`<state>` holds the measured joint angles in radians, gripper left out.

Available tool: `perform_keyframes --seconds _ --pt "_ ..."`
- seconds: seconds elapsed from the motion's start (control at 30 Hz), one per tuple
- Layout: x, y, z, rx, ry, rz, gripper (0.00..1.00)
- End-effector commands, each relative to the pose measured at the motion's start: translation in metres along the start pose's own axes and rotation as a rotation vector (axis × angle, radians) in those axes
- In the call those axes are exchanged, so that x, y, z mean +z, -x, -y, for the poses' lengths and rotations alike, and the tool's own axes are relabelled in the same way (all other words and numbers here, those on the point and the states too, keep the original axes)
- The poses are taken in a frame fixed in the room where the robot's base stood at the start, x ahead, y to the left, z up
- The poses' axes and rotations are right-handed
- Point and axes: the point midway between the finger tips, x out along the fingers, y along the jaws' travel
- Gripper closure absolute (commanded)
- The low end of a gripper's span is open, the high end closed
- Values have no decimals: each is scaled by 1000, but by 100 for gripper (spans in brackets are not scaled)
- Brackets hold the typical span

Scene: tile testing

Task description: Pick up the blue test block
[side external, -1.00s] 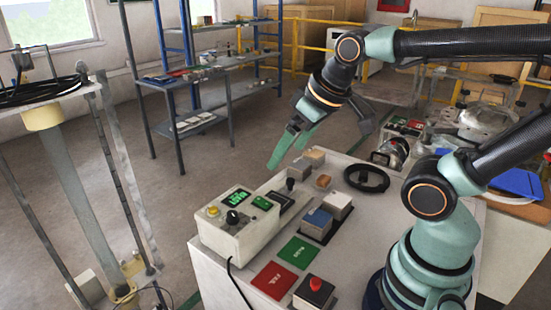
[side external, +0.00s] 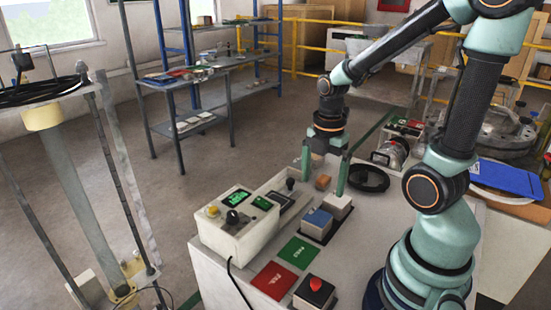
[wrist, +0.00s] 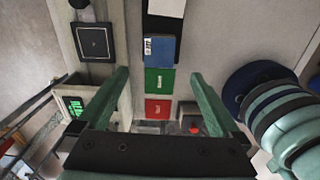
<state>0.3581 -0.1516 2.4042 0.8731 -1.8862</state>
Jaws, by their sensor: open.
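The blue test block (side external: 318,218) sits on a dark tray (side external: 317,238) on the white bench, beside a white block (side external: 338,204). In the wrist view the blue block (wrist: 161,48) is near the top middle, with the white block (wrist: 166,7) above it. My gripper (side external: 322,187) points down over the bench, open and empty, behind the blue block in the side view. In the wrist view my gripper (wrist: 159,73) has its fingers spread wide, and the blue block lies just beyond the fingertips, between their lines. The exact height above the bench cannot be told.
An orange-brown block (side external: 323,182) shows between my fingers in the side view. A control box (side external: 238,222) stands at the left edge. A green card (side external: 297,251), a red card (side external: 272,281) and a red button (side external: 315,284) are in front.

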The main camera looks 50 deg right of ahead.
Motion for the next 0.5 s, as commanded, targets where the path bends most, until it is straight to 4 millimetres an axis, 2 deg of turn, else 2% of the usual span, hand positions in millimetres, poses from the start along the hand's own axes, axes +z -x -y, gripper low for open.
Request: perform_keyframes --seconds 0.17,0.5 --pt "3 -10 3 -20 62 -7 0" --pt "2 -59 4 -20 62 -7 0"
